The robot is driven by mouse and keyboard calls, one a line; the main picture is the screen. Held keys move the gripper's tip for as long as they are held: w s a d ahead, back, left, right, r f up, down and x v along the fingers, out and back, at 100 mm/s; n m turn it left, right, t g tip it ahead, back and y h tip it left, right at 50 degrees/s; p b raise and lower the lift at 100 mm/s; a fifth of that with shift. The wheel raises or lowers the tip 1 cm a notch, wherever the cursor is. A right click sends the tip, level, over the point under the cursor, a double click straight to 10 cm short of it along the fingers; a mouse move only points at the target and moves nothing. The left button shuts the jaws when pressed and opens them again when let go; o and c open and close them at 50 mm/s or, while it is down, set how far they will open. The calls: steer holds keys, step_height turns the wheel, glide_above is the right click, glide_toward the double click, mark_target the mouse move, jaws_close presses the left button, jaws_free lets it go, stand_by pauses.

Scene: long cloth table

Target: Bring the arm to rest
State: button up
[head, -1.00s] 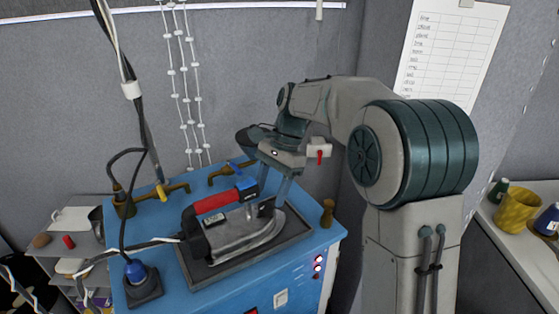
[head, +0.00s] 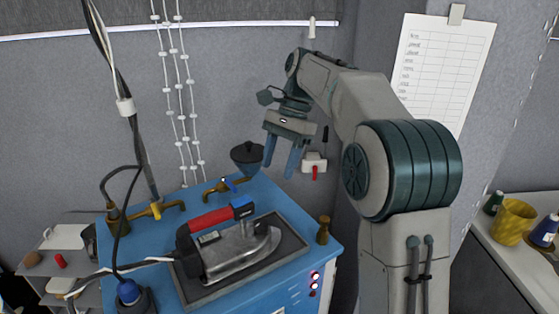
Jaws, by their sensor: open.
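My gripper (head: 280,168) is open and empty, raised above the back right of a blue cabinet (head: 262,194). Its two blue-grey fingers point down and are spread apart. An iron (head: 238,255) with a red handle (head: 211,219) lies on a dark tray (head: 290,236) on the cabinet top, below and to the left of my gripper. The gripper is clear of the iron. My arm reaches up and to the left from the right side of the view.
Brass taps (head: 170,208) stand along the cabinet's back, near a black funnel-like cup (head: 247,156). A small brown bottle (head: 323,231) stands at the right edge. A cable (head: 117,200) hangs at left. A counter with a yellow cup (head: 508,225) is at far right.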

steer(key=s+d+f+n+t+h, duration=0.1)
steer(key=s+d+f+n+t, duration=0.2)
steer(key=s, duration=0.9)
steer(key=s+d+f+n+t+h, duration=0.2)
steer(key=s+d+f+n, duration=0.4)
steer(key=s, duration=0.6)
step_height(320, 180, down, 3)
steer(key=shift+s+d+r+n+t, duration=0.15)
steer(key=shift+s+d+n+t, duration=0.2)
steer(key=shift+d+t, duration=0.35)
steer(key=shift+w, duration=0.1)
